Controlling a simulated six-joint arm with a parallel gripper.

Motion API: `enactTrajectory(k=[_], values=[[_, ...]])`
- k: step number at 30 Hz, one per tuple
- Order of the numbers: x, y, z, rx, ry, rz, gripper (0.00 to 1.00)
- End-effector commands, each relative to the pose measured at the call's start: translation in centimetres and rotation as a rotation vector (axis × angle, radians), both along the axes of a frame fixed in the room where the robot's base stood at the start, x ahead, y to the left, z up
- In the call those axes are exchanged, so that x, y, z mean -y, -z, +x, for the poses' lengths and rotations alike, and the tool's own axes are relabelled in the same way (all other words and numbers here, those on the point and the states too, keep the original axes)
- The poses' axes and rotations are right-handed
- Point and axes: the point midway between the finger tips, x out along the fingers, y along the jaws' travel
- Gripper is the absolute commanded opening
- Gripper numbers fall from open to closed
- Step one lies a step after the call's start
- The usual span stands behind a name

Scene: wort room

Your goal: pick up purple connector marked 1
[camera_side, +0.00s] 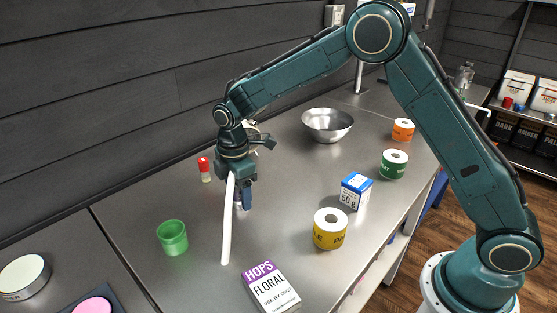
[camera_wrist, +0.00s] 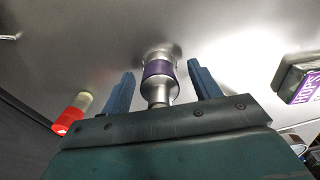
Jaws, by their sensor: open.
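A metal connector with a purple band (camera_wrist: 158,69) stands in the wrist view between the two blue fingers of my gripper (camera_wrist: 160,72). The fingers are apart, with a gap on each side of the connector. I cannot read a number on it. In the side view my gripper (camera_side: 243,194) points down low over the steel bench, and the connector is mostly hidden behind the fingers and a white rod-like piece (camera_side: 227,225).
A red-capped vial (camera_side: 205,169) stands behind left and a green cup (camera_side: 172,237) at front left. A purple-and-white hops box (camera_side: 270,287), a yellow tape roll (camera_side: 330,229), a blue-and-white box (camera_side: 356,191), a green roll (camera_side: 394,164), an orange roll (camera_side: 402,130) and a steel bowl (camera_side: 327,124) stand to the right.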

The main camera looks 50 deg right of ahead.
Motion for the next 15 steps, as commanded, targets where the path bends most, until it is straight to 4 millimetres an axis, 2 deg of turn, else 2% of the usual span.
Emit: enactTrajectory(k=[4, 15], values=[[0.01, 1.02, -0.04, -0.001, 0.0, -0.001, 0.62], [0.01, 1.12, -0.02, 0.0, 0.0, 0.0, 0.62]])
